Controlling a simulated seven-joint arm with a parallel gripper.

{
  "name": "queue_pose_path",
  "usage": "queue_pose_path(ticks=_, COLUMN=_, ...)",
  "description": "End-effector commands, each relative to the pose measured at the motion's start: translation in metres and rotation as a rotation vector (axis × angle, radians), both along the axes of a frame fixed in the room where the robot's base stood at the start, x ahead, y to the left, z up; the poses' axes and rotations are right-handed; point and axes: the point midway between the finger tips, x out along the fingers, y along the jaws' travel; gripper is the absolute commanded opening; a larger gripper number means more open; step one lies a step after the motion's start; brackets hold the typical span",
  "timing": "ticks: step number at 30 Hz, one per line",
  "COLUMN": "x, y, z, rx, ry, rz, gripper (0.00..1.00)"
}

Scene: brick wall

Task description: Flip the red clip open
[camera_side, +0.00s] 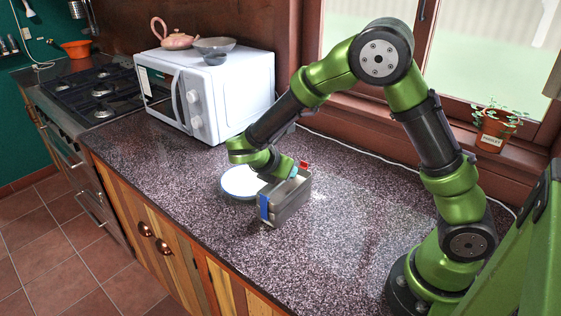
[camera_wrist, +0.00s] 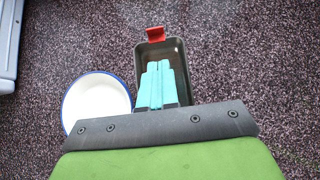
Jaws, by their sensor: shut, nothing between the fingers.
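The red clip (camera_side: 304,164) is on the far end of a grey box (camera_side: 290,203). In the wrist view the red clip (camera_wrist: 155,34) stands out past the top edge of the box rim (camera_wrist: 139,60). A blue clip (camera_side: 265,207) is on the box's near end in the side view. My gripper (camera_wrist: 158,64) has its teal fingers together and empty. They overlap the box's dark inside in the wrist view, with the tips short of the red clip. In the side view, my gripper (camera_side: 293,173) is low over the box; its exact height is hard to tell.
A white dish with a blue rim (camera_side: 238,184) lies beside the box; it also shows in the wrist view (camera_wrist: 92,103). A white microwave (camera_side: 225,100) stands behind it, with a teapot (camera_side: 174,38) and bowls on top. The speckled counter (camera_side: 345,225) is clear right of the box.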

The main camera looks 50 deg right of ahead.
Motion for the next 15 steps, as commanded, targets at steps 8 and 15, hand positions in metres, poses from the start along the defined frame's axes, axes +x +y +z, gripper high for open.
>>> queue_pose_path(ticks=8, x=0.001, y=-0.035, z=0.000, rx=0.000, ry=-0.001, rz=-0.001, gripper=0.00)
queue_pose_path(ticks=15, x=0.001, y=-0.041, z=0.000, rx=0.000, ry=-0.001, rz=0.001, gripper=0.00)
